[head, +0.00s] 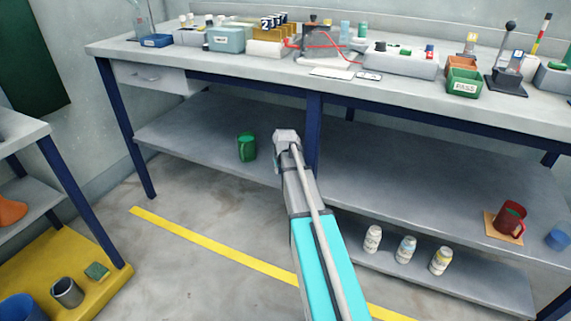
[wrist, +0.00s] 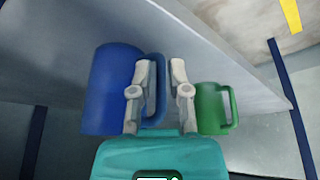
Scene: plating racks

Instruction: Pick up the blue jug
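The blue jug (wrist: 108,90) stands at the left of the wrist view, with its handle (wrist: 159,88) facing right. My gripper (wrist: 163,72) is open, with its two fingers apart. The left finger overlaps the handle's opening beside the jug's body, and the handle's outer bar shows between the fingers. The right finger is clear of the handle. I cannot tell whether either finger touches the jug. In the head view my gripper (head: 286,139) is at the lower shelf by the table's middle leg. The blue jug is hidden there behind my arm.
A green jug (wrist: 210,108) stands close right of my gripper; it also shows in the head view (head: 247,148). The shelf (head: 190,135) lies under a crowded tabletop (head: 330,73). A blue leg (head: 313,130) is close by. A red jug (head: 509,219) stands far right.

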